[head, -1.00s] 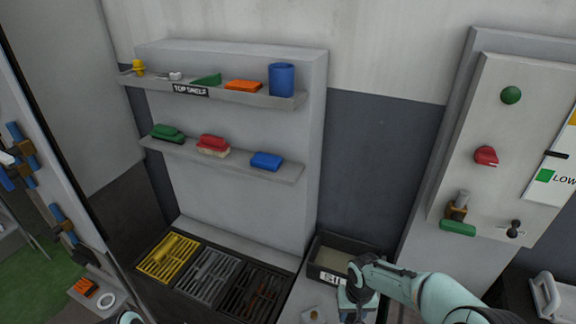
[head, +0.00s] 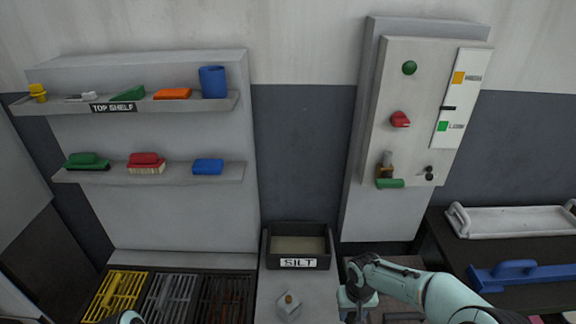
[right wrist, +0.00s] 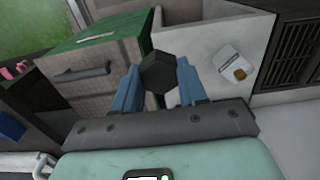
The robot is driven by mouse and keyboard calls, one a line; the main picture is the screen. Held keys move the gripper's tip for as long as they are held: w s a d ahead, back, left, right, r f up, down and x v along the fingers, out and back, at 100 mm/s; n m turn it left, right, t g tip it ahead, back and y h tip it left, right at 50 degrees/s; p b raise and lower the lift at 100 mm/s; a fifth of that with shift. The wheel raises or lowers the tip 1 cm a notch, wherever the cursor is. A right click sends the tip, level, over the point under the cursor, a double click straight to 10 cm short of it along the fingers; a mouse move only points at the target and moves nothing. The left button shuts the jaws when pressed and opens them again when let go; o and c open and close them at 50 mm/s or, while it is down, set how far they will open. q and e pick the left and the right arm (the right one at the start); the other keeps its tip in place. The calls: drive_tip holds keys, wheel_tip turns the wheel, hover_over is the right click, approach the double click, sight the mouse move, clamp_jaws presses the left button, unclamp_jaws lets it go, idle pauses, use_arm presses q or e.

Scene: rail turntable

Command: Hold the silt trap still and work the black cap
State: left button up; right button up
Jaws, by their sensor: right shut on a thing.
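My right gripper (right wrist: 158,80) is shut on a black six-sided piece that looks like the black cap (right wrist: 158,72), held between its blue fingers. In the head view my right gripper (head: 356,304) is low, right of the open box marked SILT (head: 298,263); what it holds is not clear there. A small pale block with a brown top (head: 288,305) sits on the light counter in front of that box. It also shows in the right wrist view (right wrist: 229,57), apart from my fingers. I cannot tell which thing is the silt trap. My left gripper is out of view.
Yellow, grey and dark grates (head: 115,295) lie left of the counter (head: 315,290). Shelves (head: 150,173) with brushes and blocks stand behind. A panel with knobs (head: 400,119) is at right. A dark bench (head: 440,235) with a white tray (head: 520,222) stands at far right.

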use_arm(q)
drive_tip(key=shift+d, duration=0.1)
use_arm(e)
drive_tip(key=shift+d, duration=0.1)
idle(0.4)
drive_tip(key=shift+w+a+f+m, duration=0.6)
drive_tip(key=shift+w+a, duration=1.4)
drive_tip(key=shift+a, duration=0.9)
drive_tip(key=shift+w+a+f+m, duration=0.4)
drive_tip(key=shift+w+a+f, duration=0.45)
drive_tip(key=shift+w+a, duration=1.6)
drive_tip(key=shift+w+a+f+m, duration=0.6)
drive_tip(key=shift+w+a, duration=0.95)
drive_tip(key=shift+a, duration=1.75)
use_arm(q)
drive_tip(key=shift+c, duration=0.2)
use_arm(e)
drive_tip(key=shift+f, duration=0.1)
